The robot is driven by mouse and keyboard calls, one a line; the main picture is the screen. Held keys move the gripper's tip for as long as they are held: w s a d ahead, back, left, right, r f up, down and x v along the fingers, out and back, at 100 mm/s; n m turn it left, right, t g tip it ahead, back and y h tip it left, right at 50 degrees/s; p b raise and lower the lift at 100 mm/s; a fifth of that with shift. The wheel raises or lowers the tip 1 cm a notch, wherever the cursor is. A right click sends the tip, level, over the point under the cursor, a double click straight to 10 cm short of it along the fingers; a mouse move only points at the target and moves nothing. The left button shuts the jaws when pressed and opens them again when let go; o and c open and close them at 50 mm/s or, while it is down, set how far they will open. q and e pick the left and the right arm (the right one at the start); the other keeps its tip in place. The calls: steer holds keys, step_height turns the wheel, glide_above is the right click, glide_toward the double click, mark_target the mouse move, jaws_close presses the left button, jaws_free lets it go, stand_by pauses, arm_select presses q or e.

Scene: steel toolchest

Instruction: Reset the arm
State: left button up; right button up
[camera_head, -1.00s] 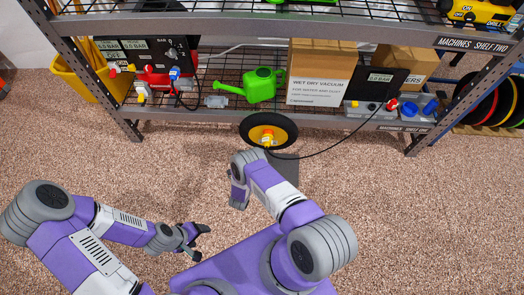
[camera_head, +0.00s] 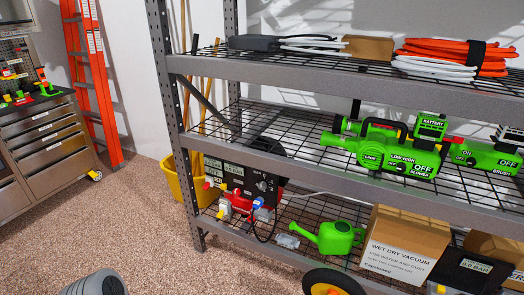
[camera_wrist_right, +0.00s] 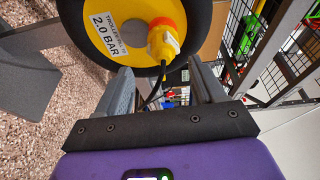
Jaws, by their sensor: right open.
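My right gripper (camera_wrist_right: 160,72) is open in the right wrist view, with its two grey fingers apart. Beyond the fingertips is a black tyre on a yellow wheel (camera_wrist_right: 92,22) with a "2.0 BAR" label. A yellow and red fitting (camera_wrist_right: 163,42) with a white nut sits on the wheel, in line with the gap between the fingers. I cannot tell whether a finger touches the tyre. The wheel also shows at the bottom of the head view (camera_head: 325,290), cut off by the edge.
A steel shelf rack (camera_head: 300,84) fills the right of the head view, holding green blowers (camera_head: 385,150), a watering can (camera_head: 332,238) and a cardboard box (camera_head: 402,247). A toolchest (camera_head: 45,140) and orange ladder (camera_head: 92,80) stand left. Floor between is clear.

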steer(key=s+a+r+n+g+y+p, duration=0.3)
steer(key=s+a+r+n+g+y, duration=0.2)
steer(key=s+n, duration=0.5)
steer(key=s+a+r+n+g+y+p, duration=0.3)
steer(key=s+a+r+n+g+y, duration=0.2)
steer(key=s+a+r+n+y, duration=0.5)
steer(key=r+n+y, duration=0.1)
steer(key=n+y, duration=0.1)
steer(key=n, duration=0.3)
steer(key=shift+s+g+y+p, duration=0.3)
steer(key=shift+s+g+p, duration=0.05)
steer(key=shift+g+p, duration=0.05)
